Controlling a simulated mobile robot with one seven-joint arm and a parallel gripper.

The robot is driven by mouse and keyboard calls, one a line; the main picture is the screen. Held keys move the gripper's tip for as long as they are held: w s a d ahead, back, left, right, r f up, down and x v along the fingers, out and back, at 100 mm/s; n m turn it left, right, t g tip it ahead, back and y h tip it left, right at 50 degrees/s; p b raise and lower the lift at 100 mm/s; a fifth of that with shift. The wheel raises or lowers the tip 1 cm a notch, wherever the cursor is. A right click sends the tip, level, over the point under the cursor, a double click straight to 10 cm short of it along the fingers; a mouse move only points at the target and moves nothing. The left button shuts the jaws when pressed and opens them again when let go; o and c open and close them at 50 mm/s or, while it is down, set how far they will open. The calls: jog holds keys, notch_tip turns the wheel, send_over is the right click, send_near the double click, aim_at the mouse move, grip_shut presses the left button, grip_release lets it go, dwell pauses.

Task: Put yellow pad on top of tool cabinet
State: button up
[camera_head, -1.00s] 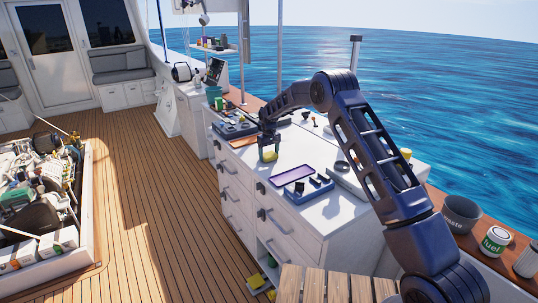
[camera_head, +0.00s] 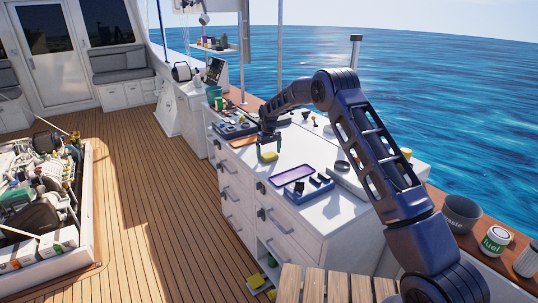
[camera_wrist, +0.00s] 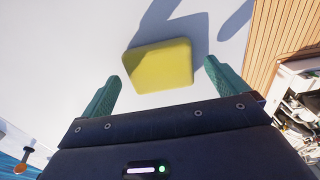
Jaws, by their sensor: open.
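The yellow pad (camera_head: 269,157) lies flat on the white top of the tool cabinet (camera_head: 330,209), near its deck-side edge. My gripper (camera_head: 268,145) is open and empty just above the pad. In the wrist view the pad (camera_wrist: 158,65) lies ahead of the two green fingertips (camera_wrist: 160,78), apart from them, with bare white surface around it. The cabinet's drawers face the deck.
A purple-lined tray (camera_head: 291,175) and a blue holder (camera_head: 308,188) lie on the cabinet top nearer the camera. A blue tool tray (camera_head: 235,127) lies beyond my gripper. An engine hatch (camera_head: 92,200) is open at left. The wooden deck (camera_head: 160,200) between is clear.

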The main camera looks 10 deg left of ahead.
aim_at(269, 154)
notch_tip(269, 154, up, 11)
jog(key=s+d+r+m+t, duration=0.1)
jog(key=s+d+r, duration=0.1)
jog(key=d+r, duration=0.65)
jog(key=s+d+r+m, duration=0.1)
jog(key=s+d+r, duration=0.2)
jog(key=d+r, duration=0.5)
jog(key=s+d+r+m, duration=0.1)
jog(key=s+d+r, duration=0.25)
jog(key=d, duration=0.25)
jog(key=s+d+r+t, duration=0.1)
jog(key=s+d+r, duration=0.1)
jog(key=s+d, duration=0.25)
jog(key=s+d+r+m, duration=0.1)
jog(key=s+d+r, duration=0.15)
jog(key=d, duration=0.35)
jog(key=s+d+m+t, duration=0.1)
jog(key=s+d, duration=0.6)
jog(key=s, duration=0.2)
jog(key=s+d+m, duration=0.2)
jog(key=s+d, duration=0.4)
jog(key=s, duration=0.3)
jog(key=s+d+f+m, duration=0.1)
jog(key=s+d+f, duration=0.2)
jog(key=s, duration=0.4)
jog(key=s+d+f+m+t, duration=0.1)
jog(key=s+d+f, duration=0.2)
jog(key=s, duration=0.5)
jog(key=shift+s+d+t, duration=0.3)
